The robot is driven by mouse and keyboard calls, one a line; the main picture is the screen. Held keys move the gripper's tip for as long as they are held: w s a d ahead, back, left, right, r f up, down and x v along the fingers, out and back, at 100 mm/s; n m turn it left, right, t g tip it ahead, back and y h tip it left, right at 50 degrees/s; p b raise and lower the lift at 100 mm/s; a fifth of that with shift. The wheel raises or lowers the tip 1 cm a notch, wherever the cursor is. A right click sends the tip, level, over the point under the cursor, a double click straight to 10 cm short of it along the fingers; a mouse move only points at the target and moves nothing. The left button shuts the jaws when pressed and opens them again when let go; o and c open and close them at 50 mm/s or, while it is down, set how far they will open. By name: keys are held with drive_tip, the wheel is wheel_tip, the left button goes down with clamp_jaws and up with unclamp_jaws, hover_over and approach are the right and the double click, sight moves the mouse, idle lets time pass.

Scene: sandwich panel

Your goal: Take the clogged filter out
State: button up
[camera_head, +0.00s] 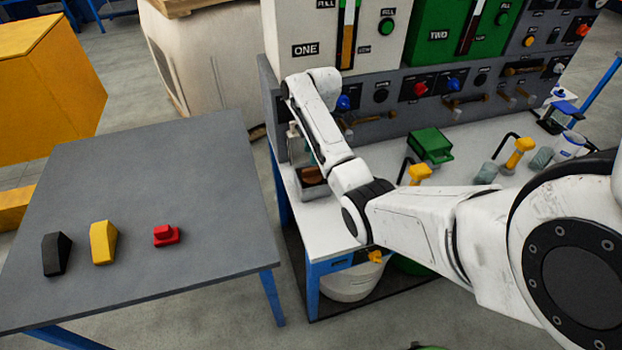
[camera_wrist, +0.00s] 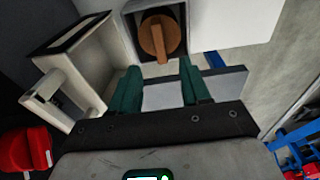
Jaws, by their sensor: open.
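In the wrist view a brown round piece with a raised bar across it (camera_wrist: 158,38) sits in a dark square opening in a pale housing (camera_wrist: 198,20). It may be the clogged filter; no label shows. My gripper (camera_wrist: 160,68) has green fingers, set apart with nothing held between them. The fingertips point toward the housing, just short of the brown piece in the picture. In the head view my arm covers much of the bench's left end, and a brown item (camera_head: 312,175) shows beside it in a small box.
A grey table (camera_head: 150,180) holds black, yellow and red blocks. The white bench (camera_head: 325,235) carries a green box (camera_head: 430,145) and yellow-handled items. A control panel stands behind.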

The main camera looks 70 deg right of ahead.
sight(313, 168)
drive_tip(key=shift+w+f, duration=0.1)
drive_tip(key=shift+f, duration=0.7)
drive_tip(key=shift+f+p, duration=0.45)
drive_tip(key=shift+f, duration=2.3)
drive_tip(key=shift+s, duration=0.2)
clamp_jaws()
